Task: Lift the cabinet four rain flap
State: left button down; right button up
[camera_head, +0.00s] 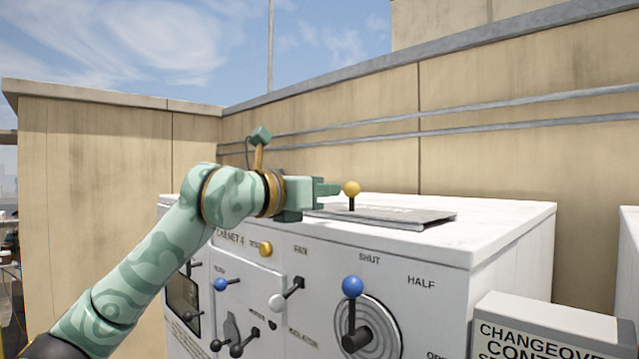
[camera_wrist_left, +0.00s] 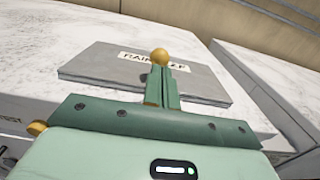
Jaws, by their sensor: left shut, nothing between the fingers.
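The rain flap (camera_head: 410,217) is a grey plate lying about flat on top of the white cabinet four (camera_head: 480,226). A yellow ball knob (camera_head: 352,187) stands on a short dark stem at the flap. In the left wrist view the flap (camera_wrist_left: 105,68) carries a white label, partly hidden behind the yellow knob (camera_wrist_left: 159,56) and my fingers. My left gripper (camera_head: 333,188) is shut and empty, its fingertips right beside the knob at about its height. I cannot tell whether they touch it. In the left wrist view the shut fingers (camera_wrist_left: 160,86) point at the knob. My right gripper is not in view.
The cabinet front has a blue-knobbed lever (camera_head: 352,287) on a round dial, a white-knobbed lever (camera_head: 278,302), a yellow knob (camera_head: 265,249) and several other controls. A grey changeover box (camera_head: 550,325) stands at the lower right. A beige wall (camera_head: 520,155) with pipes runs behind.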

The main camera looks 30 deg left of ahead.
aim_at(346, 188)
pick_arm(q)
jog(key=shift+w, duration=0.3)
jog(key=shift+w+d+p, duration=0.3)
jog(key=shift+w+p, duration=0.05)
jog(key=shift+w, duration=0.25)
jog(key=shift+w+d, duration=0.1)
jog(key=shift+w, duration=0.3)
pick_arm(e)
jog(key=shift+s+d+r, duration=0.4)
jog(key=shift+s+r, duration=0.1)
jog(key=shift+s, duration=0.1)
pick_arm(q)
jog(key=shift+w+d+r+p, duration=0.1)
jog(key=shift+w+p, duration=0.1)
jog(key=shift+p, duration=0.15)
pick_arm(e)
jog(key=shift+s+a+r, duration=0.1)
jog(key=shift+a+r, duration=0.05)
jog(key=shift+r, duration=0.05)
pick_arm(q)
jog(key=shift+s, duration=0.1)
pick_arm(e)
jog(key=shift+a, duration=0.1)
